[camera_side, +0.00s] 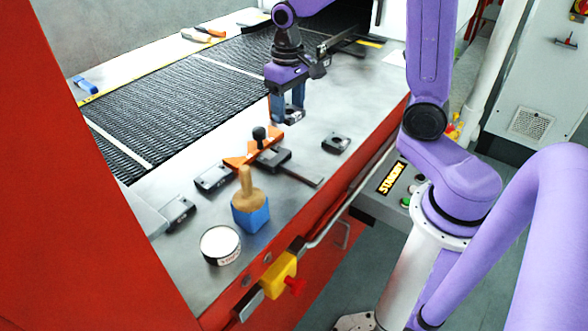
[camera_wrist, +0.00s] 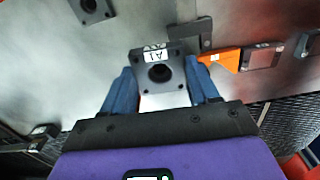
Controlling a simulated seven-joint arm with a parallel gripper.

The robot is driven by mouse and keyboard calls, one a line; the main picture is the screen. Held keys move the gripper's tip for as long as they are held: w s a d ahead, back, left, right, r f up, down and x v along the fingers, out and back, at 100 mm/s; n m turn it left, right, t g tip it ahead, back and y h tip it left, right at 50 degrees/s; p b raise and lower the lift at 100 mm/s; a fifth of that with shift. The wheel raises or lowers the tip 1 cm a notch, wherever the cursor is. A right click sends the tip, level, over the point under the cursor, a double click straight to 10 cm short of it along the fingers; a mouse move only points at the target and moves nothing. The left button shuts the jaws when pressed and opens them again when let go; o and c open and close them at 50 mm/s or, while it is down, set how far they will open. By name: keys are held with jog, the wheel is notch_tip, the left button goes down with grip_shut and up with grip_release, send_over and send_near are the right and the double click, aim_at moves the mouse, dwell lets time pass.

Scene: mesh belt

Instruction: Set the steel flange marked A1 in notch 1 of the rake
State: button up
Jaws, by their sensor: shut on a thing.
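My gripper (camera_side: 286,110) is shut on a dark grey square steel flange (camera_wrist: 158,78) with a round hole in its middle. A white label on it reads A1 in the wrist view. In the side view the flange (camera_side: 294,116) hangs between the blue fingertips, apparently just above the steel table. The orange piece (camera_wrist: 222,60), which looks like the rake, lies to the right of the flange in the wrist view, with small white labels. In the side view the orange piece (camera_side: 236,161) lies left of and nearer than my gripper. Its notch numbers are too small to read.
Another flange (camera_side: 335,142) lies right of the rake. A black-knobbed clamp (camera_side: 273,158) sits against the rake. Dark blocks (camera_side: 213,178), a wooden-handled brush (camera_side: 248,205) and a round tin (camera_side: 220,246) stand nearer. The mesh belt (camera_side: 180,105) runs behind.

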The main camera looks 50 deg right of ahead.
jog(key=shift+w+f+n, duration=0.1)
jog(key=shift+w+n, duration=0.15)
jog(key=shift+n, duration=0.05)
jog(key=shift+w+a, duration=0.1)
jog(key=shift+a, duration=0.05)
send_over(231, 152)
jog(key=f, duration=0.2)
jog(key=shift+f, duration=3.25)
jog(key=shift+f, duration=0.6)
jog(key=o, duration=1.5)
